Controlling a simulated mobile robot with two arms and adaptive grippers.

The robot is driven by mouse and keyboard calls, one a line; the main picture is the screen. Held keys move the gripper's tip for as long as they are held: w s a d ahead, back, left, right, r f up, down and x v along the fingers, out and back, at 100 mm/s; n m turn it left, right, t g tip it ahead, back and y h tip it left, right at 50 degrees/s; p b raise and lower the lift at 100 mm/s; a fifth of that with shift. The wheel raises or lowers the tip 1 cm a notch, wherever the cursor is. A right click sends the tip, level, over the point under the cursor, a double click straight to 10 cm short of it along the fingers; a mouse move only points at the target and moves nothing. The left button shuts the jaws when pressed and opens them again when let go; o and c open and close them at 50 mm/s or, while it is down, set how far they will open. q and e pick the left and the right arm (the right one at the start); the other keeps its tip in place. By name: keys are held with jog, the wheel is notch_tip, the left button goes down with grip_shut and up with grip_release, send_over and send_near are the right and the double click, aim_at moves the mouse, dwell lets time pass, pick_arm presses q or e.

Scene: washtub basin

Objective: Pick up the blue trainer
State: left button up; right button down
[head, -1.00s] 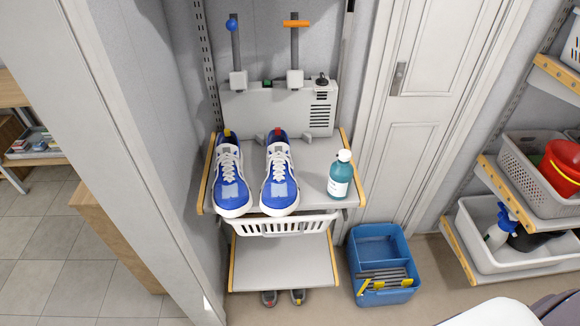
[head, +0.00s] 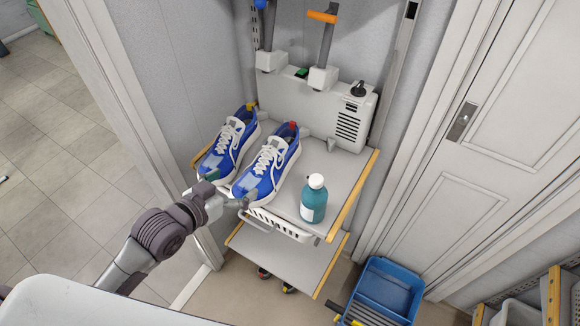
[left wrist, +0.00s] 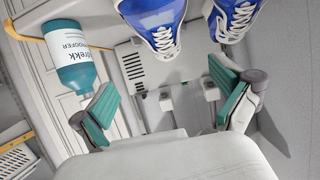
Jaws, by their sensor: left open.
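Two blue trainers with white laces and soles stand side by side on the upper shelf (head: 325,175), toes facing me. The left trainer (head: 228,145) has a yellow heel tab and the right trainer (head: 266,168) a red one. My left gripper (head: 222,192) is open and empty in front of the toes, near the shelf's front edge. In the left wrist view its two teal pads (left wrist: 166,100) are wide apart with nothing between them. That view is upside down, with the right trainer (left wrist: 155,22) and left trainer (left wrist: 234,16) at its top. My right gripper is not in view.
A teal bottle (head: 314,200) stands on the shelf right of the trainers. A grey-white dryer unit (head: 350,115) with upright posts is behind them. A lower shelf (head: 290,258) and blue caddy (head: 385,290) lie below. A wall flanks the shelf on the left.

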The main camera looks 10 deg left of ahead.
aim_at(263, 163)
pick_arm(q)
jog(key=x, duration=0.2)
jog(key=p+x, duration=0.1)
jog(key=x, duration=0.1)
jog(key=shift+w+a+r, duration=0.15)
jog(key=shift+w+a, duration=0.05)
jog(key=shift+w, duration=0.05)
jog(key=x, duration=0.3)
jog(key=shift+w+d+f, duration=0.2)
jog(key=shift+w+f, duration=0.05)
jog(key=shift+w+d+f+p, duration=0.2)
jog(key=shift+w+p, duration=0.1)
jog(key=shift+w, duration=0.1)
jog(key=x, duration=0.1)
jog(key=p+x, duration=0.1)
jog(key=x, duration=0.2)
jog(key=shift+w+a+f, duration=0.2)
jog(key=shift+w+f, duration=0.1)
jog(key=shift+f, duration=0.1)
jog(key=shift+s, duration=0.1)
jog(key=shift+c, duration=0.8)
jog(key=c, duration=1.3)
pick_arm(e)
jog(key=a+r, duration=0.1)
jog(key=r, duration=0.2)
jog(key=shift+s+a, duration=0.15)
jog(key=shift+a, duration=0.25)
